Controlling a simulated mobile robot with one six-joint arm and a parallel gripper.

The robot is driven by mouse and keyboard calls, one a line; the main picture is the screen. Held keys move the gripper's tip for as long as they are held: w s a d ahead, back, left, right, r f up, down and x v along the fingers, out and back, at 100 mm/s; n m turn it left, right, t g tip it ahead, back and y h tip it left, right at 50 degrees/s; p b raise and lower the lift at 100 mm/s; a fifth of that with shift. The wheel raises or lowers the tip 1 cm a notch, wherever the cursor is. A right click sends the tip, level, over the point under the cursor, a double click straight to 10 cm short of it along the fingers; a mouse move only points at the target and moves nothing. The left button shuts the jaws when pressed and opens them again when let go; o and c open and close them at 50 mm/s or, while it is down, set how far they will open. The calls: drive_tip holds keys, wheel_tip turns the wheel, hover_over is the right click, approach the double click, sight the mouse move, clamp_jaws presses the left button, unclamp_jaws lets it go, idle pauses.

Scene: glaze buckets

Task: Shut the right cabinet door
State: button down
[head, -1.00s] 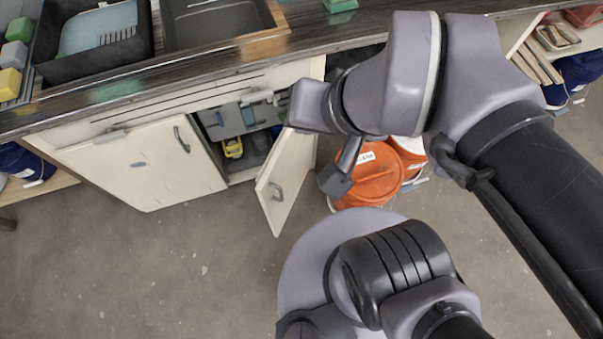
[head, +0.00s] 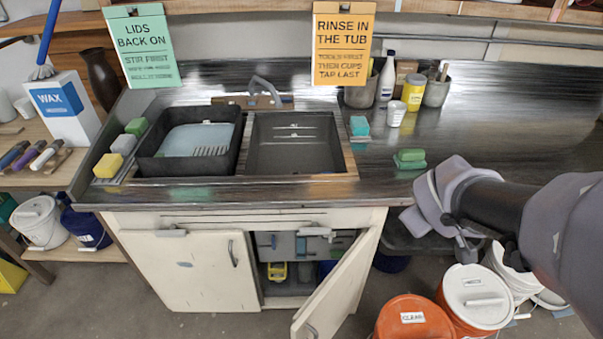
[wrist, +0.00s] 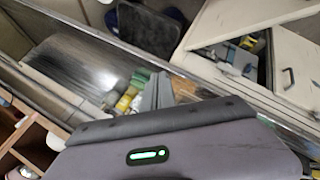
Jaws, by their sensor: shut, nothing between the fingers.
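The right cabinet door (head: 338,284) stands open below the sink counter, swung outward from its hinge side on the right. Its handle (head: 312,331) is low in the head view, near the bottom edge. The left cabinet door (head: 190,268) is shut, with a dark handle (head: 233,253). Between them the cabinet interior (head: 290,246) shows a yellow item (head: 277,271). My gripper (head: 467,252) is shut and empty, to the right of the open door and apart from it, above the buckets. In the wrist view the open door (wrist: 240,20) and cabinet opening show at the upper right.
Orange buckets (head: 412,318) and a white-lidded bucket (head: 475,296) stand on the floor right of the door, below my gripper. The counter edge (head: 240,205) runs above the doors. The floor in front of the left door looks clear.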

drive_tip(key=w+f+n+g+y, duration=0.1)
drive_tip(key=w+f+n+y, duration=0.15)
drive_tip(key=f+n, duration=0.45)
drive_tip(key=w+f+n+y, duration=0.1)
drive_tip(key=w+f+n, duration=0.35)
drive_tip(key=f, duration=0.45)
drive_tip(key=s+a+f+n+g+y, duration=0.4)
drive_tip(key=s+f+n, duration=0.2)
drive_tip(key=s+f, duration=0.25)
drive_tip(key=s+a+f+n+g+y, duration=0.35)
drive_tip(key=s+f+n, duration=0.25)
drive_tip(key=s+f, duration=0.3)
drive_tip(key=w+a+f+b, duration=0.2)
drive_tip(key=a+f+b, duration=0.4)
drive_tip(key=a+f, duration=0.2)
drive_tip(key=shift+a+f+b, duration=0.15)
drive_tip(key=shift+a+b, duration=0.25)
drive_tip(key=shift+a, duration=0.55)
drive_tip(key=shift+m, duration=0.25)
